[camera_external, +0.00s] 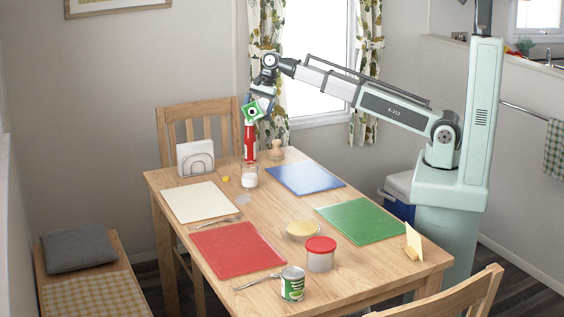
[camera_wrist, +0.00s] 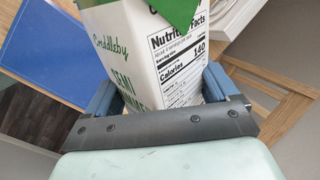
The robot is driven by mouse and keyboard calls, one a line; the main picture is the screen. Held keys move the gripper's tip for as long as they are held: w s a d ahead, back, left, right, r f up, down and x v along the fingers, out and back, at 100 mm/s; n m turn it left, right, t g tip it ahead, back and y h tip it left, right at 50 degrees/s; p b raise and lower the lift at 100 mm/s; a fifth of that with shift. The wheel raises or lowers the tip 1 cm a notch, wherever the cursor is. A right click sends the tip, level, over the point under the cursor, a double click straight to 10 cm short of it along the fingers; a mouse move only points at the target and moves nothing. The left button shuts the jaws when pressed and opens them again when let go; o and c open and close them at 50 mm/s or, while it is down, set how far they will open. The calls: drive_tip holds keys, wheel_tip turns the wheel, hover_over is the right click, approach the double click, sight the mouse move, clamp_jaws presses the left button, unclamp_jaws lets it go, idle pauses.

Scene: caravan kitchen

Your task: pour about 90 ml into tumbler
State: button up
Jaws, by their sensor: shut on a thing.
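My gripper (camera_external: 262,92) is shut on a white and green milk carton (camera_external: 252,112), high above the far left part of the table. In the wrist view the carton (camera_wrist: 170,60) sits between both jaws (camera_wrist: 165,105), its nutrition panel and part of "SEMI" showing. In the external view it looks tilted, a green face toward the camera. A clear tumbler (camera_external: 249,175) stands on the table below it, with white content inside. A red bottle (camera_external: 249,140) shows between carton and tumbler in the picture. I cannot make out a stream.
Cream (camera_external: 200,202), blue (camera_external: 305,179), red (camera_external: 237,250) and green (camera_external: 361,221) mats lie around.

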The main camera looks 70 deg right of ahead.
drive_tip(key=shift+r, duration=0.1)
idle(0.7)
drive_tip(key=shift+w+d+r+y, duration=0.1)
drive_tip(key=shift+d+r+y, duration=0.1)
drive_tip(key=shift+r+y, duration=0.45)
drive_tip(key=a+y, duration=0.1)
drive_tip(key=y, duration=0.2)
drive_tip(key=shift+a+f+m+g, duration=0.1)
drive_tip(key=shift+a+m+g, duration=0.2)
drive_tip(key=shift+a, duration=0.05)
wheel_tip(320, 180, down, 12)
drive_tip(key=a+m+y+b, duration=0.2)
drive_tip(key=y, duration=0.8)
drive_tip(key=shift+s+a+f+g+y, duration=0.15)
drive_tip(key=shift+s+a+g+y, duration=0.05)
drive_tip(key=shift+g+y, duration=0.15)
idle(2.0)
